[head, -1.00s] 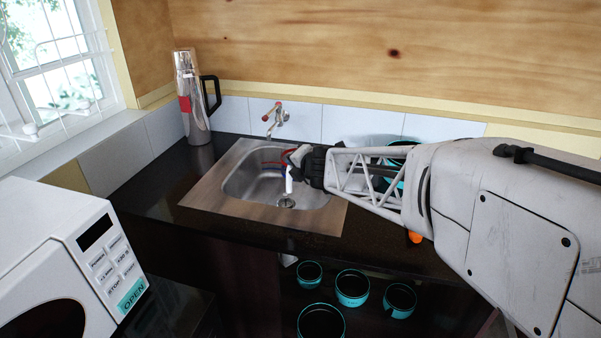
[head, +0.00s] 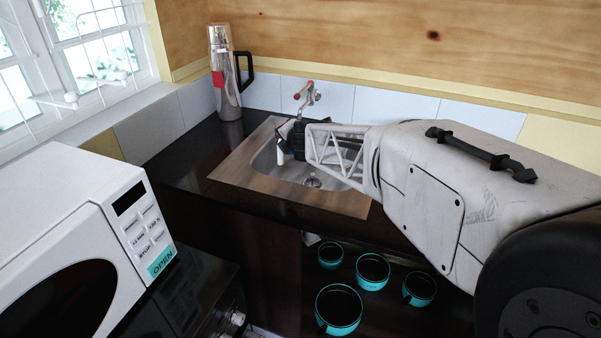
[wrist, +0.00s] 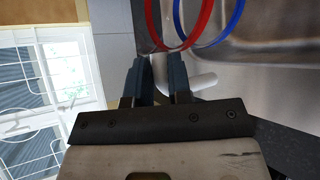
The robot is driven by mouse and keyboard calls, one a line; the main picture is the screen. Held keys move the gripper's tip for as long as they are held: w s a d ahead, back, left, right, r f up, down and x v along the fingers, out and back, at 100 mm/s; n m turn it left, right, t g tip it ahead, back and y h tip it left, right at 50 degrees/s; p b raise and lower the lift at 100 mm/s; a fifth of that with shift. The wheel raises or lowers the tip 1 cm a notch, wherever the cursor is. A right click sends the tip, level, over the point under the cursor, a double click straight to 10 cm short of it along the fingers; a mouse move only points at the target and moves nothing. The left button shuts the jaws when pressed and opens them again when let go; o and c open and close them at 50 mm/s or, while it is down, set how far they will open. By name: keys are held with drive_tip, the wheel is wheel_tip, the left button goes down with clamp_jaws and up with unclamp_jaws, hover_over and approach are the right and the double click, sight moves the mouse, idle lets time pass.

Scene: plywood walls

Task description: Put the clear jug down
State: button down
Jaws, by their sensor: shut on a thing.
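My gripper (head: 287,142) is above the left part of the metal sink (head: 243,178), in front of the tap. In the wrist view the dark fingers (wrist: 160,78) are close together, shut on the clear jug. A white bent piece (wrist: 204,82), seemingly the jug's handle, passes beside and behind the fingers. Red and blue rings show just ahead, apparently bands on the jug. In the head view only a white part of the jug (head: 281,156) shows clearly. Its see-through body is hard to make out, and I cannot tell whether it touches anything.
A steel flask (head: 226,85) with a black handle stands in the back left corner. The tap (head: 309,97) is on the wall behind the sink. The dark counter (head: 188,163) is clear left of the sink. A microwave (head: 95,235) is front left. Several teal-rimmed pots (head: 340,325) sit below.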

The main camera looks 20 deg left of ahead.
drive_tip(key=w+d+f+n+g+y, duration=0.1)
drive_tip(key=w+d+f+n+g, duration=0.1)
drive_tip(key=w+d+f, duration=0.3)
drive_tip(key=w+d+f+n+g+y, duration=0.1)
drive_tip(key=w+d+f, duration=0.4)
drive_tip(key=d, duration=0.5)
drive_tip(key=shift+w+d+f+n+g, duration=0.2)
drive_tip(key=shift+w+d+n+g, duration=0.05)
drive_tip(key=shift+w+n+g, duration=0.3)
idle(0.8)
idle(0.3)
drive_tip(key=w+a+f, duration=0.1)
drive_tip(key=w+a, duration=0.2)
drive_tip(key=a, duration=0.5)
drive_tip(key=w+a+f, duration=0.1)
drive_tip(key=w+a, duration=0.3)
drive_tip(key=a, duration=0.4)
drive_tip(key=shift+a+f, duration=0.2)
drive_tip(key=shift+a, duration=0.1)
